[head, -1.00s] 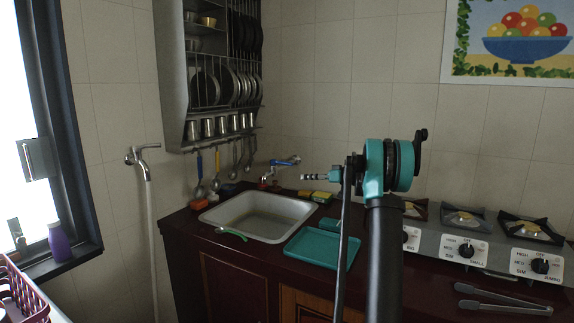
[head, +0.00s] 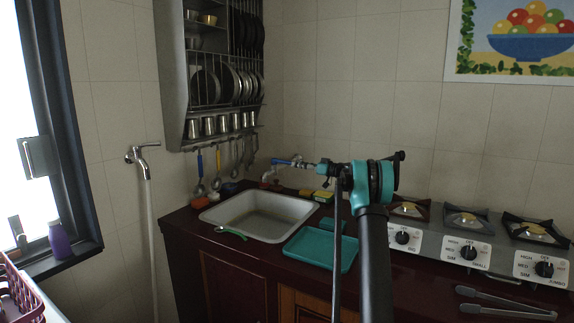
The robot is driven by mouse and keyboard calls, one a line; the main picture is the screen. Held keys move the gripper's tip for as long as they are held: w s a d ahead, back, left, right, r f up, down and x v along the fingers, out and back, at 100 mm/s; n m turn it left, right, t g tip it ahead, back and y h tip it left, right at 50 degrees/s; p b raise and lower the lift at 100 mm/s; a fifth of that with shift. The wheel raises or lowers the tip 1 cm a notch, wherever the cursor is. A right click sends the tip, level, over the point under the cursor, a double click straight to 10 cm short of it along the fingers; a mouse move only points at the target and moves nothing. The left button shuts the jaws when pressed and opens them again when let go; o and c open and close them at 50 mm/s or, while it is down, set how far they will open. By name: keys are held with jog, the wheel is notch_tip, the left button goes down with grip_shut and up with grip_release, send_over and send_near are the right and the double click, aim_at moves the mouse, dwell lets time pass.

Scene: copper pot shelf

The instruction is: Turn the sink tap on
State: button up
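The sink tap (head: 281,161) is on the back wall above the sink (head: 262,212), with a blue handle on top and its spout at the left. My gripper (head: 313,166) is just right of the tap, pointing left at about the height of the handle. Its tip is very close to the tap's right end in the picture. I cannot tell whether they touch, or whether the small fingers are open or shut. My arm's teal and black wrist is right of the gripper.
A teal tray (head: 318,250) lies right of the sink, and sponges (head: 322,196) lie behind it. A gas stove (head: 440,248) and tongs (head: 505,311) are at the right. A steel dish rack (head: 215,85) hangs above left. Another tap (head: 143,158) is on the left wall.

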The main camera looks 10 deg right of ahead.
aim_at(277, 161)
jog(key=x, duration=0.7)
jog(key=shift+c, duration=0.5)
grip_shut()
